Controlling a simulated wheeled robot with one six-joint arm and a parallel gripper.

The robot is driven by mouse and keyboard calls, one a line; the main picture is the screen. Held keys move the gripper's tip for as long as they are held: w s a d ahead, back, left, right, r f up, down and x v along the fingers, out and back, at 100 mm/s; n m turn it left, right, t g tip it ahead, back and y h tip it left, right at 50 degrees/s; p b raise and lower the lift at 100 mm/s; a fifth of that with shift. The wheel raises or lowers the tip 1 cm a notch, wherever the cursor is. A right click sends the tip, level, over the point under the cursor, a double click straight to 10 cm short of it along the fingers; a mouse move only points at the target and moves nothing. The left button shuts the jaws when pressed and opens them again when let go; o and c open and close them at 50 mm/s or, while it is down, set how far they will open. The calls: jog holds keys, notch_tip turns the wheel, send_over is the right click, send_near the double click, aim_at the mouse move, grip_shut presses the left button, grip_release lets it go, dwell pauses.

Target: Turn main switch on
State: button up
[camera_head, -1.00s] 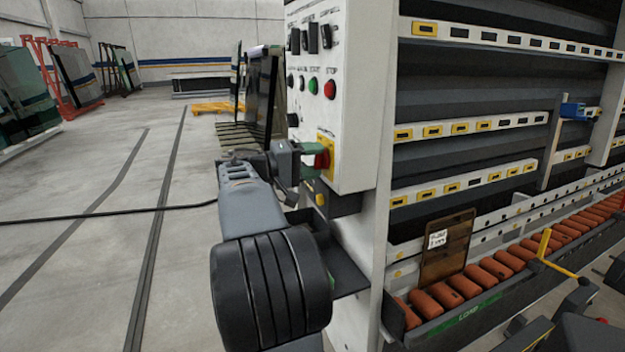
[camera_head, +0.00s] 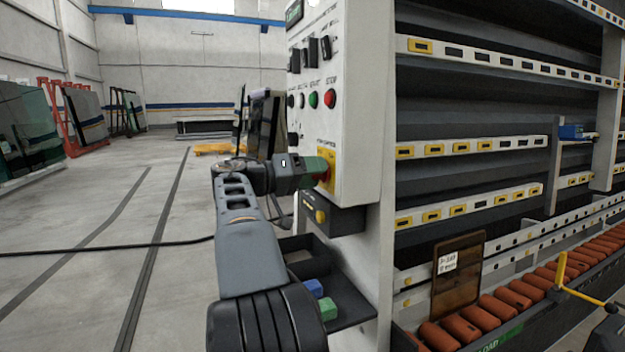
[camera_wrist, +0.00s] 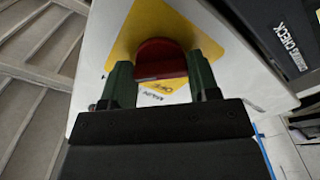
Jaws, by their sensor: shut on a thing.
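The main switch is a red knob on a yellow plate (camera_head: 331,157), low on the white control panel (camera_head: 352,100). In the wrist view the red knob (camera_wrist: 161,58) sits between the two green fingers of my gripper (camera_wrist: 163,75), in front of the yellow plate (camera_wrist: 125,38). My gripper (camera_head: 318,168) reaches the knob from the left in the head view and is shut on it. In the head view the fingers hide most of the knob. Lettering below the knob in the wrist view is partly covered.
Above the switch are a green button (camera_head: 313,99), a red button (camera_head: 330,98) and black selector switches (camera_head: 325,47). A dark tray (camera_head: 345,305) with a blue and a green block juts out below the panel. The washer's rollers (camera_head: 490,308) run to the right. Open floor lies left.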

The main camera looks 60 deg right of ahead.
dwell(0.4)
jog(key=o, duration=0.9)
jog(key=p+v, duration=0.2)
jog(key=v, duration=1.2)
jog(key=shift+r, duration=0.1)
